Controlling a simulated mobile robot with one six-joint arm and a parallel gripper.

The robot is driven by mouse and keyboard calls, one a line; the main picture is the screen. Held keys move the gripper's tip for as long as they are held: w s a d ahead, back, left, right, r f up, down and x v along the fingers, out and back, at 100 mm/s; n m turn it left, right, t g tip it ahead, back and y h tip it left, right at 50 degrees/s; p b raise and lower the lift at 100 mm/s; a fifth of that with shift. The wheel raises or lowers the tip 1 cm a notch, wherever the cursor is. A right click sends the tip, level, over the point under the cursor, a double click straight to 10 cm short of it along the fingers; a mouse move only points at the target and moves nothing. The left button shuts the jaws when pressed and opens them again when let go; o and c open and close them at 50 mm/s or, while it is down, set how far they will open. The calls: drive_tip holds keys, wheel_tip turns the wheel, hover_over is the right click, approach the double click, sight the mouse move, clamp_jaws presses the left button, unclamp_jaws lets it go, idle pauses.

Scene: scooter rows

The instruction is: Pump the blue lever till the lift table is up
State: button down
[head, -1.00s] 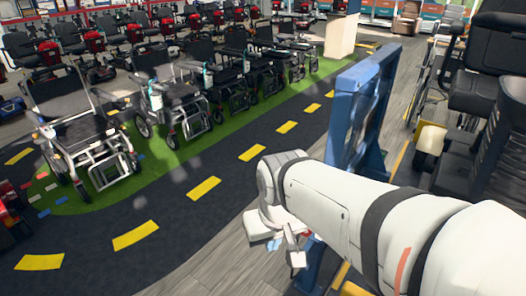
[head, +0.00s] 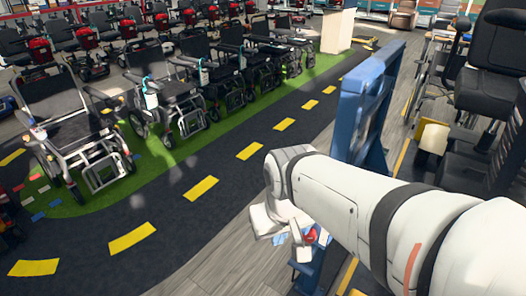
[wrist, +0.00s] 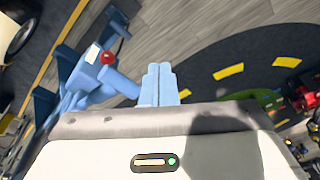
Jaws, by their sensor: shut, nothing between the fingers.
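A blue upright frame (head: 352,110), apparently part of the lift table, stands beyond my arm in the head view; the table's top and height cannot be made out. In the wrist view, a blue mechanism (wrist: 88,78) with a red knob (wrist: 108,58) and a pale label lies left of my fingers. A blue bar (wrist: 122,84), apparently the lever, runs from it towards the fingers. My gripper (wrist: 158,70) is shut and empty, its pale blue fingers side by side next to the bar's end. I cannot tell whether they touch it. In the head view, my wrist hides most of the mechanism.
Rows of black wheelchairs (head: 75,130) and red scooters stand at the left on green flooring. A dark lane with yellow dashes (head: 202,187) runs between them and me and is clear. A black seat (head: 490,90) and wheelchairs crowd the right side.

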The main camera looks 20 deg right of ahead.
drive_tip(key=shift+d, duration=0.15)
drive_tip(key=w+d+r+n+g+y+p, duration=0.1)
drive_tip(key=w+d+r+n+p, duration=0.1)
drive_tip(key=w+d, duration=0.4)
drive_tip(key=w+d+r+n+g+y+p, duration=0.1)
drive_tip(key=w+d+r+n, duration=0.4)
drive_tip(key=d, duration=0.6)
drive_tip(key=shift+w+r+y+p, duration=0.15)
drive_tip(key=shift+w+y+p, duration=0.35)
drive_tip(key=shift+p, duration=0.7)
drive_tip(key=shift+s+a, duration=0.1)
drive_tip(key=shift+s, duration=0.05)
drive_tip(key=p+x, duration=0.1)
drive_tip(key=x, duration=1.3)
drive_tip(key=shift+a, duration=0.15)
